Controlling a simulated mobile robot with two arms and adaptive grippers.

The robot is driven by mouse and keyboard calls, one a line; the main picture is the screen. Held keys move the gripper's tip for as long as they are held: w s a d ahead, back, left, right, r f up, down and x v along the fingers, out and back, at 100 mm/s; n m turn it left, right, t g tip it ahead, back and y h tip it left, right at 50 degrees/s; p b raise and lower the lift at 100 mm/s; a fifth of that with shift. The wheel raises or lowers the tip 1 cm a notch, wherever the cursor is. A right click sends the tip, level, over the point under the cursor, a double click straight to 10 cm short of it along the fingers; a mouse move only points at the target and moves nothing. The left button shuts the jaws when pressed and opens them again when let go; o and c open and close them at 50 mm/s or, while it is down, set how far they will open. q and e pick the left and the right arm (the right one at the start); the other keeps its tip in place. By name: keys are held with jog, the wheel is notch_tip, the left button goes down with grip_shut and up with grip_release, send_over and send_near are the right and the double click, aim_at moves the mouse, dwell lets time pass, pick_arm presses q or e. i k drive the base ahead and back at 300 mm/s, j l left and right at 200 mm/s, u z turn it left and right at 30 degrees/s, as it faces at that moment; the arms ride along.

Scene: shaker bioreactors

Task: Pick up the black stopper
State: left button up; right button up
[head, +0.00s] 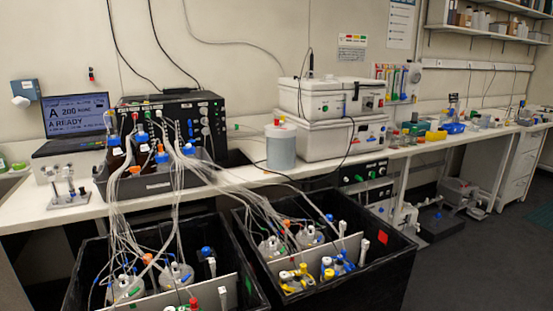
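I cannot make out a black stopper for certain in the head view; at this size, small dark parts blend with the black tubs and equipment. The left black tub (82,262) holds glass vessels with blue, orange and white caps and many clear tubes. The right black tub (385,270) holds similar vessels, some with yellow and blue caps. Neither of my grippers is in view.
A long white bench (60,216) runs along the wall behind the tubs. On it stand a laptop (75,118), a black control box (205,118), a grey cylinder (281,147) and stacked white instruments (330,98). Tubes hang between bench and tubs.

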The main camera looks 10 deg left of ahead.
aim_at(82, 189)
jog(key=u, duration=1.45)
